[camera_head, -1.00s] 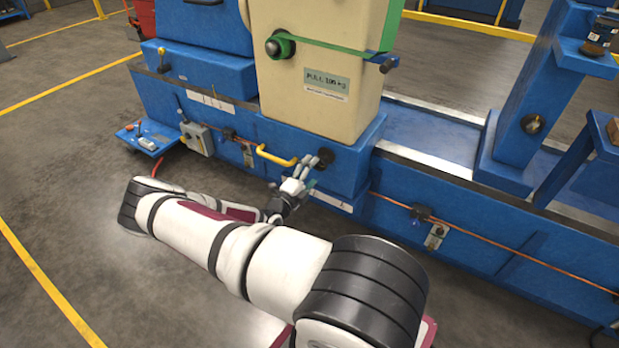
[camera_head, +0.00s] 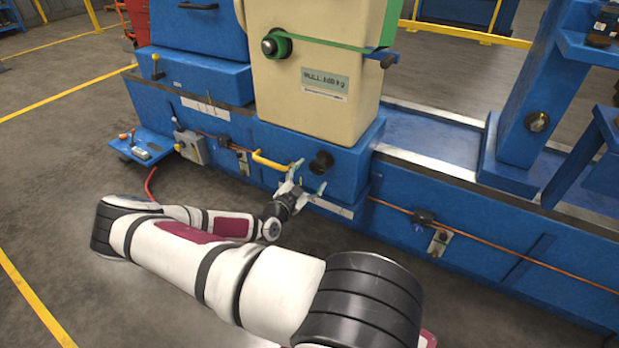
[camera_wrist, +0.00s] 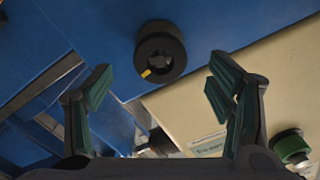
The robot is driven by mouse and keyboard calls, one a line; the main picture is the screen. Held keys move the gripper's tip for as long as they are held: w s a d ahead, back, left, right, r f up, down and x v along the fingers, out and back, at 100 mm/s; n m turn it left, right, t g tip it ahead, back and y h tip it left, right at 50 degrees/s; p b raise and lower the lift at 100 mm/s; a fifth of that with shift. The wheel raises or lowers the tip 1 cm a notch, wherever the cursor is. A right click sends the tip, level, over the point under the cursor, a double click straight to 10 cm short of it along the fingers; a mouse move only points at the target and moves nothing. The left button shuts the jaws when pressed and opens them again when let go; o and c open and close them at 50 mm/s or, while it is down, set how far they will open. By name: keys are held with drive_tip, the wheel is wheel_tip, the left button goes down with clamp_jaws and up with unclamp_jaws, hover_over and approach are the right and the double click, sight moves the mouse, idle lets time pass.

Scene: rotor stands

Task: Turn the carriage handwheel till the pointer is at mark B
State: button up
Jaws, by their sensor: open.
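The handwheel looks to be the small dark round knob (camera_head: 321,160) on the blue carriage base (camera_head: 350,160), under the cream housing. In the wrist view the black knob (camera_wrist: 160,52) has a yellow mark on its lower left rim. My gripper (camera_head: 305,180) is open and empty, apart from the knob, at its lower left. In the wrist view the spread fingers (camera_wrist: 160,85) frame a gap below the knob. A pale strip (camera_head: 332,207) runs low on the carriage; no pointer or letter B can be made out.
A yellow bar handle (camera_head: 272,160) juts out just left of my gripper. The cream housing (camera_head: 318,70) carries a green-ringed hub (camera_head: 275,45). A copper-coloured line (camera_head: 470,237) runs along the blue bed. The floor in front (camera_head: 60,220) is clear.

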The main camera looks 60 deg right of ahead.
sight(316, 169)
drive_tip(key=shift+w+d, duration=0.15)
drive_tip(key=shift+d, duration=1.55)
drive_tip(key=c, duration=1.4)
drive_tip(key=shift+c, duration=0.2)
